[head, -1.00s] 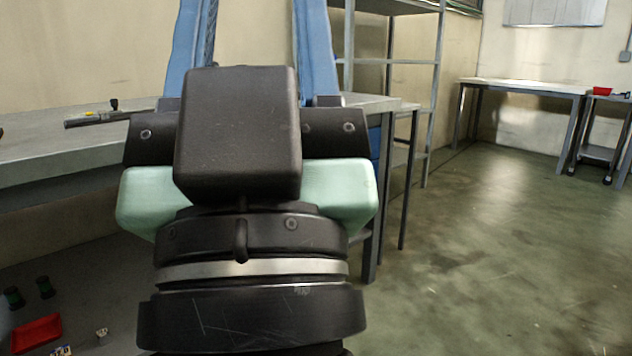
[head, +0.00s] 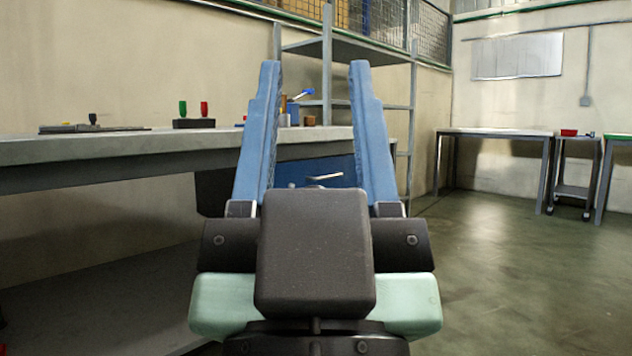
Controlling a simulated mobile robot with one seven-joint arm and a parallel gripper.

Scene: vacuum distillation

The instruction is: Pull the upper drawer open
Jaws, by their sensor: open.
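The blue drawer front (head: 318,172) sits under the workbench top, ahead of my gripper, with a light metal handle (head: 324,177) on it. My gripper (head: 315,68) is open, its two blue fingers spread wide and pointing forward and up in the picture. The handle shows between the fingers, farther off, and nothing is held. The gripper's dark body hides what is below the drawer front, so I cannot see any lower drawer. The visible front looks flush with the bench.
The grey workbench (head: 90,150) runs along the left wall. A dark block with green and red handles (head: 194,122) and a flat dark tool (head: 92,127) lie on it. Metal shelving (head: 352,52) stands behind. Open floor (head: 490,235) lies to the right, before a far table (head: 493,133).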

